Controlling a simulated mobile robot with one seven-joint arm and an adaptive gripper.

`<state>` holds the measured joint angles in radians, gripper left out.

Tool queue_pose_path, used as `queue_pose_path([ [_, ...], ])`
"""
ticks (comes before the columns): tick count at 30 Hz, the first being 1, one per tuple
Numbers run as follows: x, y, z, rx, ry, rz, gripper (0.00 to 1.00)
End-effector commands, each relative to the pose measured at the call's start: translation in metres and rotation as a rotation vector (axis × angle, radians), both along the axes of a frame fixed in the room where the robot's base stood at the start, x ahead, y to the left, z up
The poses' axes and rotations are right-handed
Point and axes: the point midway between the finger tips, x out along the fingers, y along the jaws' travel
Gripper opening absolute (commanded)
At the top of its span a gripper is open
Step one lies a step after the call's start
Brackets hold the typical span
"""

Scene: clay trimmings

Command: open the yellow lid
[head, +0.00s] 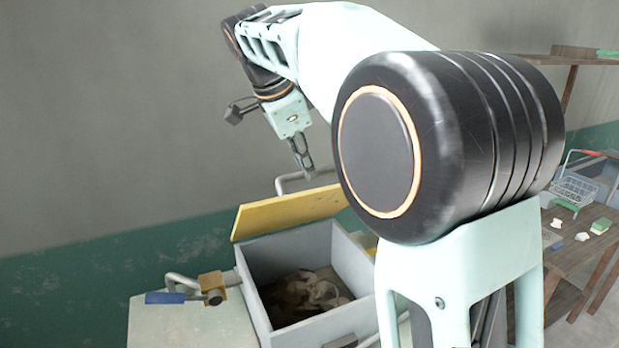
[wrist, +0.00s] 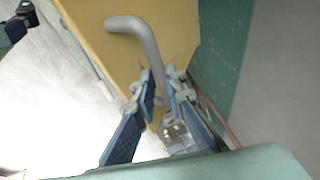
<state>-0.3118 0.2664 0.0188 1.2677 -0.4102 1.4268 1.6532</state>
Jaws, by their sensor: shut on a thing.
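The yellow lid (head: 290,213) is tilted up along the back edge of a grey bin (head: 359,274), whose inside shows. It fills much of the wrist view (wrist: 178,30). A bent grey bar handle (head: 286,181) rises from the lid; it also shows in the wrist view (wrist: 137,28). My gripper (head: 309,174) is above the lid, shut on the handle. In the wrist view its blue-padded fingers (wrist: 166,100) lie on both sides of the bar. Brown clay trimmings (head: 305,292) lie in the bin.
A pipe fitting with a blue handle (head: 165,298) and a brass block (head: 212,286) is left of the bin on a pale surface (head: 160,327). At right, a wooden table (head: 575,232) holds a wire basket (head: 576,186) and small items. A wall stands behind.

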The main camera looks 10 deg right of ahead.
Motion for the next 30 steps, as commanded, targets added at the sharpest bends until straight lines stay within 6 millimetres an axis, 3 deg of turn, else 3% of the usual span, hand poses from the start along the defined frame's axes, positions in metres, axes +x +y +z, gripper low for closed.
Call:
queue_pose_path([
  [3, 0.016, 0.009, 0.0, 0.006, 0.005, 0.007, 0.0],
  [15, 0.051, 0.022, 0.016, 0.007, 0.01, 0.011, 0.0],
  [30, 0.072, 0.029, 0.023, 0.005, 0.016, 0.011, 0.0],
])
